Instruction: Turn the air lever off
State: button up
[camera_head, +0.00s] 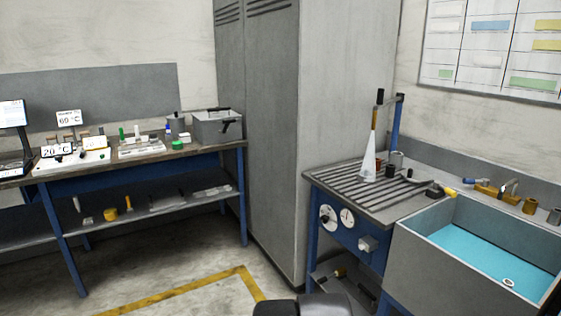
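No lever is clearly labelled as air. A small yellow-ended handle (449,192) shows at the right end of the slatted bench, by the sink's back left corner; whether it is the air lever I cannot tell. Two round white dials (347,217) and a small grey box (367,243) are on the bench's blue front. Another small yellow piece (340,272) is below, by the lower shelf. A dark rounded part of my own arm shows at the bottom edge. My gripper's fingers are not in view.
A sink (420,253) with blue water stands at the right, with brass fittings (497,188) behind it. A white cone-shaped flask (369,165) stands on the slatted bench (335,181). A tall grey cabinet (262,130) separates it from the left workbench (215,152). Floor is open front left.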

aim_at(437, 185)
jog(key=z, duration=1.25)
